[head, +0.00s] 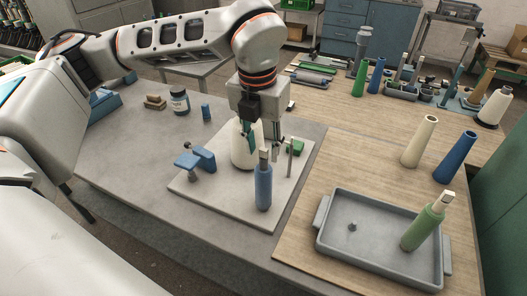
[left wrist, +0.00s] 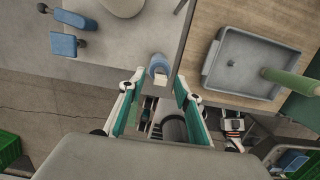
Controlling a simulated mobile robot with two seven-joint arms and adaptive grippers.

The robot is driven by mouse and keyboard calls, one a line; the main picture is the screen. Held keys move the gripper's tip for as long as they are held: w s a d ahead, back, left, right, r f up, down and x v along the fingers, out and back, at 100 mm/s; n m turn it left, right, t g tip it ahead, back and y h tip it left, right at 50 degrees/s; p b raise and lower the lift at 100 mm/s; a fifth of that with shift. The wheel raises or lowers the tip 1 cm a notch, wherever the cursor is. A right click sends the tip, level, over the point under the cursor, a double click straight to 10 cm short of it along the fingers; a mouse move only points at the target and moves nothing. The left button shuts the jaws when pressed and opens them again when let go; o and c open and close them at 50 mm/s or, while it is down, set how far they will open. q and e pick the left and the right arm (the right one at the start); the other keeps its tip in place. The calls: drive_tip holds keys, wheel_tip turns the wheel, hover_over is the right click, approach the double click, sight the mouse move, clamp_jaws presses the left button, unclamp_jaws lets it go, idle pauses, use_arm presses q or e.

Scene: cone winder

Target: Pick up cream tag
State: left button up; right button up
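A small cream piece, which looks like the cream tag (head: 264,154), sits on top of an upright blue cone (head: 263,187) on the pale board. In the left wrist view the cream piece (left wrist: 167,73) shows at the end of the blue cone (left wrist: 158,64), between my finger tips. A similar cream piece (head: 447,197) tops the green cone (head: 424,229) in the grey tray. My left gripper (head: 263,145) points down close to the blue cone's top; its fingers are apart, with no grip visible. My right gripper is not in view.
A large cream cone (head: 241,150) stands behind the blue cone. A thin metal post (head: 290,158) and a blue clamp (head: 203,159) flank it on the board. The grey tray (head: 336,249) and loose cones stand to the right. The board's front left is clear.

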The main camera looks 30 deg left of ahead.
sight(263, 150)
use_arm(q)
drive_tip(key=c, duration=0.8)
drive_tip(key=shift+o, duration=0.2)
drive_tip(key=shift+r, duration=0.1)
wheel_tip(263, 150, up, 23)
drive_tip(key=p, duration=0.4)
drive_tip(key=shift+p, duration=0.3)
idle(0.3)
